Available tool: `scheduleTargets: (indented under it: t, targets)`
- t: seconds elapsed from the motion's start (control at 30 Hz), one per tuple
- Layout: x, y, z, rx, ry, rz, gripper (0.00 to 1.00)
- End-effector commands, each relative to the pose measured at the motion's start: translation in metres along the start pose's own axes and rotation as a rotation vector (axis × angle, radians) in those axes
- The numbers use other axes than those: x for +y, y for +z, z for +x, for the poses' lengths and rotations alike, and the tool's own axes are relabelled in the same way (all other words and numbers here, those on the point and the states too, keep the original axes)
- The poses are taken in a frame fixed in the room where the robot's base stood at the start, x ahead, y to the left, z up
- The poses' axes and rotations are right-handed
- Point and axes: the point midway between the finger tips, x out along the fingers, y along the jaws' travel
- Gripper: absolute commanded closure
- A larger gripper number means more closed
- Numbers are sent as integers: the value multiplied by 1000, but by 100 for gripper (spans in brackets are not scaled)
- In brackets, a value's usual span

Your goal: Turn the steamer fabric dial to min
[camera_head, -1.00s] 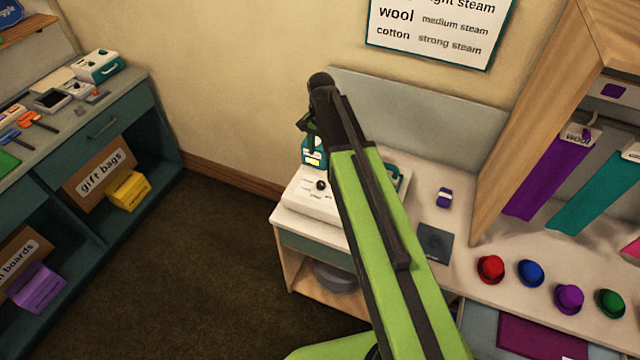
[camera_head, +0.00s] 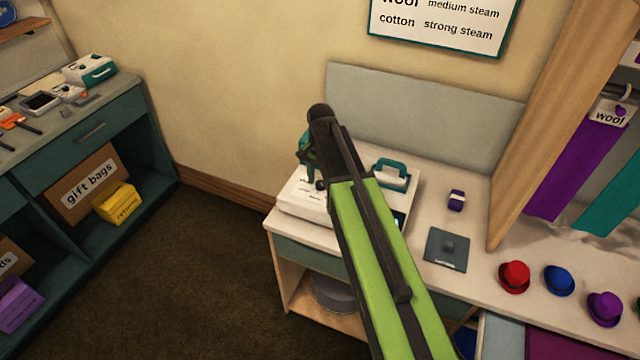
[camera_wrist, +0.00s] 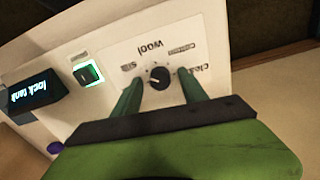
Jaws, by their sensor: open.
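The steamer (camera_head: 302,203) is a white box with a teal handle on the counter; my arm hides part of it in the head view. In the wrist view its panel (camera_wrist: 112,62) shows upside down, with a black fabric dial (camera_wrist: 158,78) bearing a pale pointer mark. Words including "wool" and "silk" are printed around the dial. My gripper (camera_wrist: 158,88) is open, its two green fingers on either side of the dial. I cannot tell whether they touch it. In the head view my gripper (camera_head: 308,165) is over the steamer's left part, mostly hidden.
The panel also has a lit green switch (camera_wrist: 90,74) and a dark display (camera_wrist: 34,95) reading "lock tank". A grey plate (camera_head: 446,250), a small purple-and-white item (camera_head: 456,200) and several hats, one red (camera_head: 514,277), are on the counter. A wall sign (camera_head: 440,22) hangs above.

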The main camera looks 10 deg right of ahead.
Motion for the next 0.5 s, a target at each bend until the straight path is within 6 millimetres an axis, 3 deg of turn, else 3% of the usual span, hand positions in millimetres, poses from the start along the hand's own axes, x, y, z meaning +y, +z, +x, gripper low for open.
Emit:
scheduleTargets:
  t: [0.07, 0.4, 0.5]
  targets:
    - [0, 0, -1, 0, 0, 0, 54]
    - [0, 0, 0, 0, 0, -1, 98]
    - [0, 0, 0, 0, 0, -1, 100]
